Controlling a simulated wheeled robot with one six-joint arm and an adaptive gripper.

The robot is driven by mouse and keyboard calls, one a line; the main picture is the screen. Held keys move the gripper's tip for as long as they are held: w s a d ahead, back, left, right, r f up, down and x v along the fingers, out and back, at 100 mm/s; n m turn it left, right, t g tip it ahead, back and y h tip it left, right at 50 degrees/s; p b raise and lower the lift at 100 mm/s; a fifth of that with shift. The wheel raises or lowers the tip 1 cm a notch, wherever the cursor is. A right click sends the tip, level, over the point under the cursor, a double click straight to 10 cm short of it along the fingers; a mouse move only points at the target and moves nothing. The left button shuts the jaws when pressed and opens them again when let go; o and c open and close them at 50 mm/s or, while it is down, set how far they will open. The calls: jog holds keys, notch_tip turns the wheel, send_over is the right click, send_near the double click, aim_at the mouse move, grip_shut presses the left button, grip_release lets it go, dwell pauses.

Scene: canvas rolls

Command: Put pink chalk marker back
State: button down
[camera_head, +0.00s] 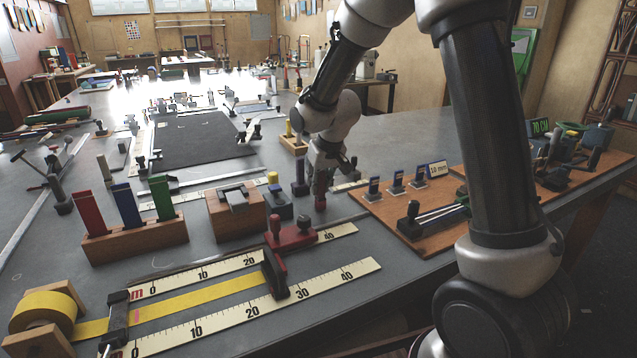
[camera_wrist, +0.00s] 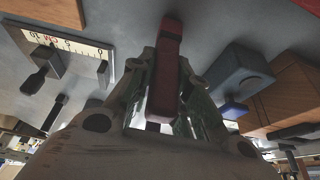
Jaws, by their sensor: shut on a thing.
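My gripper (camera_head: 325,172) is over the middle of the bench, pointing down. It is shut on a slim dark pink-red stick, which looks like the pink chalk marker (camera_head: 320,192). The marker hangs roughly upright below the fingers, its lower end close to the bench top; I cannot tell whether it touches. In the wrist view the marker (camera_wrist: 168,65) runs between the fingers of my gripper (camera_wrist: 165,95). A wooden block (camera_head: 133,242) at the left holds upright red, blue and green pieces.
A dark stand (camera_head: 299,180) and a blue-grey block (camera_head: 279,207) are just left of my gripper. A red holder (camera_head: 291,238) stands in front. A wooden board (camera_head: 405,228) with small stands is to the right. Rulers (camera_head: 255,308) and a yellow tape roll (camera_head: 45,312) lie nearer.

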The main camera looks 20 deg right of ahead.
jog(key=shift+f, duration=0.15)
jog(key=c, duration=1.3)
grip_release()
jog(key=shift+s+r, duration=0.1)
jog(key=shift+r, duration=0.4)
jog(key=v, duration=1.1)
jog(key=s+d+r+m, duration=0.1)
jog(key=s+d+r, duration=0.4)
jog(key=s+d, duration=0.5)
jog(key=shift+m+h, duration=0.5)
jog(key=shift+m, duration=0.1)
jog(key=s+d, duration=0.1)
jog(key=s, duration=0.5)
jog(key=s+d, duration=0.1)
jog(key=s, duration=0.6)
jog(key=s+d, duration=0.2)
jog(key=s, duration=0.4)
jog(key=shift+s+d+f, duration=0.1)
jog(key=shift+s, duration=0.1)
